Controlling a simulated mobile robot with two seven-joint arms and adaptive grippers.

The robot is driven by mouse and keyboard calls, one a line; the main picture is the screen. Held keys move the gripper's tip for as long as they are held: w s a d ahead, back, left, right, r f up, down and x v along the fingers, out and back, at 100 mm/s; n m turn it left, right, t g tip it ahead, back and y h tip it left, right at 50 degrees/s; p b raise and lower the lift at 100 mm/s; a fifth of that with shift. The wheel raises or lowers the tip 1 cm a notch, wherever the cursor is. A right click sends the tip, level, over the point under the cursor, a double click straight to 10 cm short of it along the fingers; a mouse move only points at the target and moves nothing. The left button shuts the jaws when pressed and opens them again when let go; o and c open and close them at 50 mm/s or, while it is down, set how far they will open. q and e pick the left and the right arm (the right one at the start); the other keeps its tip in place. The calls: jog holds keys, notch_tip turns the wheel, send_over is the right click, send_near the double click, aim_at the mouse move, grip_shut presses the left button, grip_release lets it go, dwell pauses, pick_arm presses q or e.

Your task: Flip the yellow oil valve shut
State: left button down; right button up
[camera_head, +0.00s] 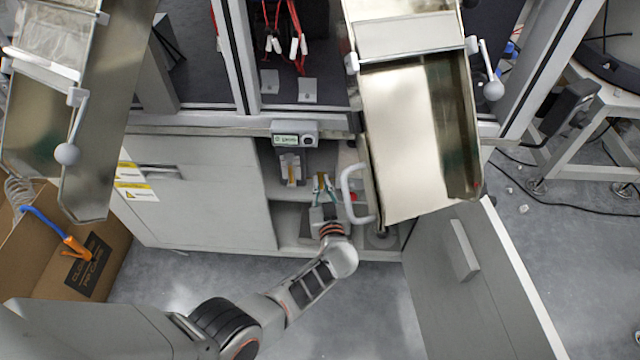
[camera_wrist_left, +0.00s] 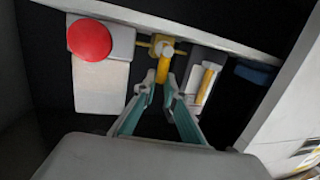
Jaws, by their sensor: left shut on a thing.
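The yellow oil valve (camera_wrist_left: 162,52) sits inside the dark cabinet, between a white unit with a red button (camera_wrist_left: 89,40) and a light holder with a yellow strip (camera_wrist_left: 205,85). Its yellow handle reaches down between the fingertips of my left gripper (camera_wrist_left: 157,86). The gripper is shut on this handle. In the head view my left gripper (camera_head: 323,185) reaches into the open cabinet, and the valve is small and mostly hidden there. My right gripper is in neither view.
A metal chute (camera_head: 408,150) with a white handle (camera_head: 352,195) hangs just right of my left gripper. The open cabinet door (camera_head: 470,290) stands at lower right. A device with a display (camera_head: 294,133) is above left. A cardboard box (camera_head: 30,255) is at far left.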

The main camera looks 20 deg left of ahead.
pick_arm(q)
jog(key=shift+d, duration=0.1)
dwell(0.4)
jog(key=c, duration=2.4)
grip_release()
jog(key=shift+o, duration=0.2)
